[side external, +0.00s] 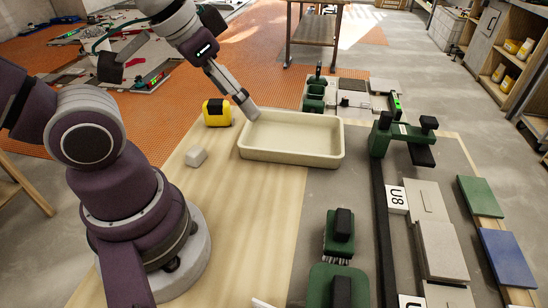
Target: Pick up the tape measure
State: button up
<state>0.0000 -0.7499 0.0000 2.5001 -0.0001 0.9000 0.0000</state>
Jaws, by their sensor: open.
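The yellow and black tape measure (217,112) sits on the light wooden board, just left of the cream tray's back left corner. My gripper (247,109) points down and to the right, its tip just right of the tape measure in the picture and overlapping the tray's corner. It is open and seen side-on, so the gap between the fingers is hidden. Nothing shows in its grasp. A clear gap shows between the tip and the tape measure in this view; height and depth cannot be told.
The empty cream tray (290,155) stands right of the tape measure. Green tools (340,232), a dark rail (382,210) and grey tiles (441,250) fill the right side. The board's front middle is mostly clear.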

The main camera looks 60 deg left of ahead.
jog(key=o, duration=0.4)
jog(key=n+g+y, duration=0.3)
jog(key=n+y, duration=0.1)
jog(key=n, duration=0.7)
send_over(218, 113)
jog(key=s+d, duration=0.1)
jog(key=s, duration=0.1)
notch_tip(218, 113, down, 11)
jog(key=x, duration=1)
jog(key=shift+w+a+f, duration=0.15)
jog(key=shift+w+f, duration=0.05)
jog(key=shift+w, duration=0.15)
